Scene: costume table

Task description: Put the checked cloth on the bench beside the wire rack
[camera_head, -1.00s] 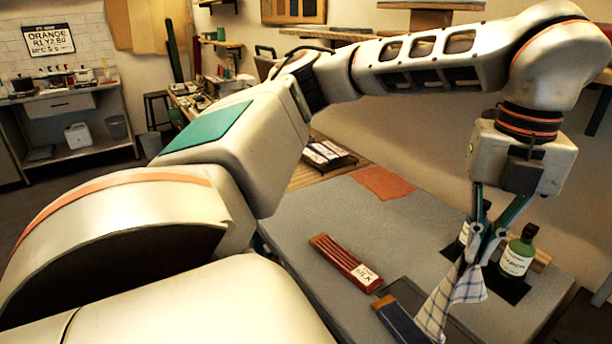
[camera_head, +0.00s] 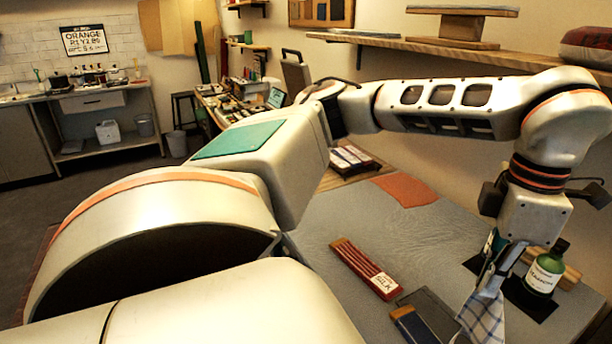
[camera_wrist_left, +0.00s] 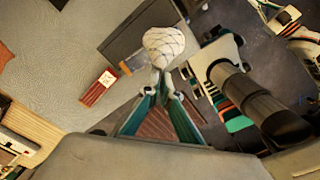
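The checked cloth (camera_head: 483,312), white with blue lines, hangs bunched from my left gripper (camera_head: 497,270). The gripper is shut on its upper part and points down over the right side of the grey bench (camera_head: 335,215). The cloth's lower end runs close to the bottom picture edge, so I cannot tell whether it touches the bench. In the left wrist view the cloth (camera_wrist_left: 163,46) bulges beyond the closed fingertips (camera_wrist_left: 163,82). I cannot make out a wire rack for certain. My right gripper is not recognisable in either view.
A green bottle (camera_head: 545,272) stands just right of my left gripper; another is partly hidden behind it. A red box (camera_head: 365,268) and a dark blue box (camera_head: 413,326) lie left of the cloth. An orange cloth (camera_head: 405,189) lies at the back. The bench's middle is clear.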

